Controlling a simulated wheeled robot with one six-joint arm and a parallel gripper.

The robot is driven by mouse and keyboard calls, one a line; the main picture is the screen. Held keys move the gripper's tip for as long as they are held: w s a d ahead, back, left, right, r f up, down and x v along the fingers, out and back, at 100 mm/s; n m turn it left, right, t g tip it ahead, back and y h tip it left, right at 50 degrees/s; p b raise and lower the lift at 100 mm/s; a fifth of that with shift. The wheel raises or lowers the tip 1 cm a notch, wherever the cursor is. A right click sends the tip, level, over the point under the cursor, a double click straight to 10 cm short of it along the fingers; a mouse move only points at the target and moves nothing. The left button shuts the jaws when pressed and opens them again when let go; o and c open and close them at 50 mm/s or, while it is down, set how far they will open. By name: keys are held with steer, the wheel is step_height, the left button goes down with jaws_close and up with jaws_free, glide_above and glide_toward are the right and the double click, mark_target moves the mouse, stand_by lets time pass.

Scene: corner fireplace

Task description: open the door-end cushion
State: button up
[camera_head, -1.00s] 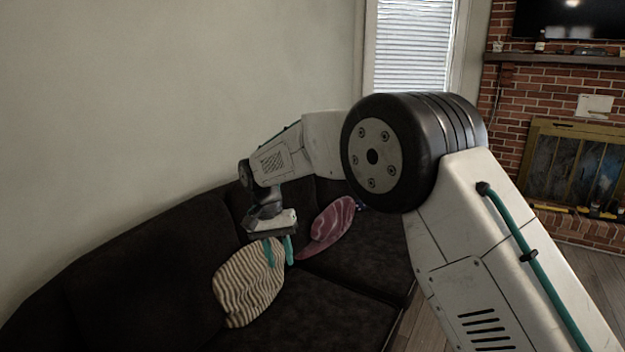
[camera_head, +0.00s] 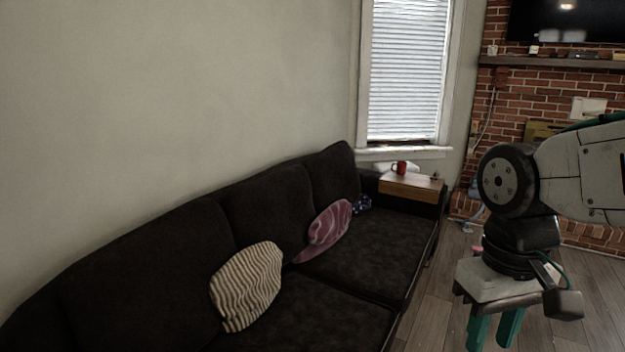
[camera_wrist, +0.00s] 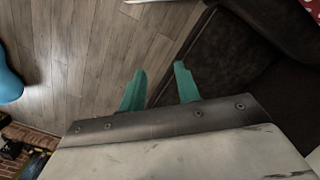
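Several cushions rest on the dark sofa (camera_head: 360,262) in the head view. A striped beige and black cushion (camera_head: 247,287) leans on the backrest nearest me. A pink-red patterned cushion (camera_head: 329,226) leans farther along. A small dark blue spotted cushion (camera_head: 362,204) sits at the far end, partly hidden. I cannot tell which is the door-end one, as no door shows. My gripper (camera_head: 494,330) hangs right of the sofa, over the floor, pointing down. In the wrist view its teal fingers (camera_wrist: 160,88) are apart with nothing between them.
A wooden tray (camera_head: 411,187) with a red mug (camera_head: 400,167) sits at the sofa's far arm, below the window. A brick fireplace wall (camera_head: 535,95) stands at the back right. The wood floor (camera_head: 428,310) between sofa and gripper is clear. A blue object (camera_wrist: 8,75) shows at the wrist view's left.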

steer(key=s+d+r+m+t, duration=0.1)
steer(key=s+d+t, duration=0.1)
steer(key=s, duration=0.3)
steer(key=shift+s+d+m, duration=0.25)
steer(key=shift+d+m, duration=0.15)
steer(key=shift+d, duration=0.35)
